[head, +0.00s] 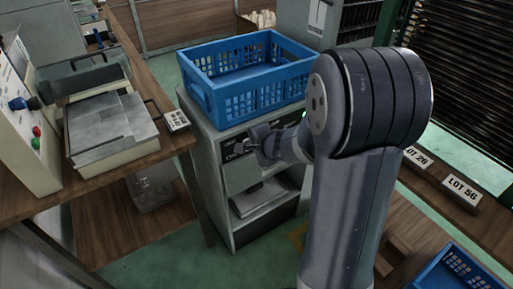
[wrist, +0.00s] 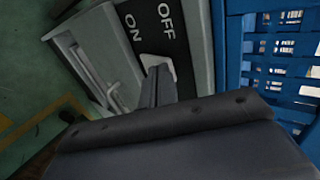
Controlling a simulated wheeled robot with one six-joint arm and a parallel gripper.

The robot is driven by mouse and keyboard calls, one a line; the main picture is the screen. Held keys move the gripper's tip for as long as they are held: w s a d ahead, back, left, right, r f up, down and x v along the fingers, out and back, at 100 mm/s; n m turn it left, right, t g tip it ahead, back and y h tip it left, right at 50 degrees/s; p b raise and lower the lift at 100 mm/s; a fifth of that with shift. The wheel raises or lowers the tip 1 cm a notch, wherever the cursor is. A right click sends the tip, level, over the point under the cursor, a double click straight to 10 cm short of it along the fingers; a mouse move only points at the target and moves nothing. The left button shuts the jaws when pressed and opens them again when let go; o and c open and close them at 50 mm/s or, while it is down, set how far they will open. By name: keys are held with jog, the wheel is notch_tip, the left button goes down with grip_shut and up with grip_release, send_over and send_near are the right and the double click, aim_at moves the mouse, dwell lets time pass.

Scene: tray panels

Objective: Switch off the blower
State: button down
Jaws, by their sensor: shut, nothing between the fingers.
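A black panel marked ON and OFF (wrist: 148,22) is on the front of a grey cabinet, and it also shows in the head view (head: 234,149). A pale grey switch piece (wrist: 152,61) sits beside the lettering, partly covered by my fingers. My gripper (wrist: 158,76) is shut and empty, with its fingertips at this piece; I cannot tell whether they touch it. In the head view my gripper (head: 262,151) is in front of the panel and hides part of it. The switch's setting is unclear.
A blue crate (head: 203,94) stands on the cabinet, close above the panel. A wooden bench (head: 60,209) on the left holds a metal device (head: 109,124) and a control box (head: 25,130) with coloured buttons. Another blue crate (head: 455,268) is at lower right, near a LOT 56 plate (head: 461,190).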

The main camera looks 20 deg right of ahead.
jog(key=shift+w, duration=0.1)
dwell(0.3)
jog(key=p, duration=0.4)
jog(key=w+r+g+p, duration=0.1)
jog(key=p, duration=0.2)
jog(key=shift+w+a+r+g+p, duration=0.15)
jog(key=shift+w+a+g+p, duration=0.05)
jog(key=shift+a+g+p, duration=0.15)
jog(key=shift+d+f+b, duration=0.1)
jog(key=shift+f+b, duration=0.25)
jog(key=shift+b, duration=0.1)
jog(key=shift+r, duration=0.15)
jog(key=shift+r+p, duration=0.6)
jog(key=shift+r, duration=0.1)
jog(key=shift+s+d, duration=0.1)
jog(key=shift+s, duration=0.05)
